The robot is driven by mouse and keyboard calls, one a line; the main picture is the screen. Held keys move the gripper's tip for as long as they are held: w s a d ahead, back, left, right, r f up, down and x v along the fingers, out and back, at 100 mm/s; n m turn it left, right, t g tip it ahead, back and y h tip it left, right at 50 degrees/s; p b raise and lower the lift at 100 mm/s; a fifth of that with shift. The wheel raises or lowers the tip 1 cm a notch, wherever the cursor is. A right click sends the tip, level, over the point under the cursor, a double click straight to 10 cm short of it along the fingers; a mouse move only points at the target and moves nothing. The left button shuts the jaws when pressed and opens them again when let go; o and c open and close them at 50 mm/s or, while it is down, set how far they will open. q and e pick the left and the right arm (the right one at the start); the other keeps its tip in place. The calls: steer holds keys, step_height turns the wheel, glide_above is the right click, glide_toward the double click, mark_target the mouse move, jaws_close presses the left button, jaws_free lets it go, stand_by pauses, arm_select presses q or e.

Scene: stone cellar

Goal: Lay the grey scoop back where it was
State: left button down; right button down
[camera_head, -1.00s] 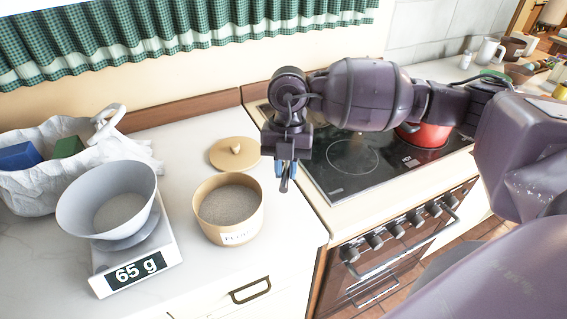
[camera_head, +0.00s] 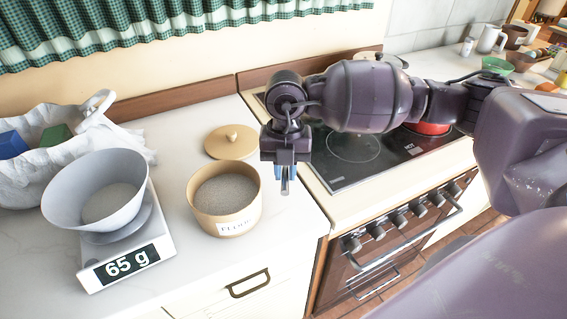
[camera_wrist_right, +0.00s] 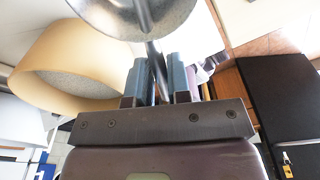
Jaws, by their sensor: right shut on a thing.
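My right gripper (camera_head: 284,172) is shut on the grey scoop, above the worktop edge, just right of the flour canister. In the right wrist view the scoop's handle runs between the blue fingertips (camera_wrist_right: 161,82), and its round grey bowl (camera_wrist_right: 120,14) shows at the top edge, partly cut off. In the head view only a thin grey end of the scoop (camera_head: 285,187) shows below the fingers. The open flour canister (camera_head: 232,228) stands on the worktop with pale flour inside; it also shows in the right wrist view (camera_wrist_right: 50,50). My left gripper is not in view.
A grey bowl (camera_head: 75,205) stands on a scale (camera_head: 150,272) reading 65 g. The canister's wooden lid (camera_head: 228,148) lies behind the canister. A white bag (camera_head: 110,150) with blue and green boxes is at the left.

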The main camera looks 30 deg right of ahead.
step_height(320, 180, down, 2)
steer(key=shift+f+b, duration=0.2)
steer(key=shift+b, duration=0.15)
steer(key=shift+f, duration=0.8)
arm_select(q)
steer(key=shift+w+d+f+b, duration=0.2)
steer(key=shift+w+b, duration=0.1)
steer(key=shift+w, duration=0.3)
arm_select(e)
steer(key=shift+f, duration=0.2)
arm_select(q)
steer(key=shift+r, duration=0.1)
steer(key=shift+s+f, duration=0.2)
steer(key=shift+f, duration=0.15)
arm_select(e)
steer(key=shift+f, duration=0.25)
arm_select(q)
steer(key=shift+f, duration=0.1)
arm_select(e)
steer(key=shift+f, duration=0.35)
steer(key=c, duration=0.7)
jaws_free()
steer(key=shift+o, duration=0.2)
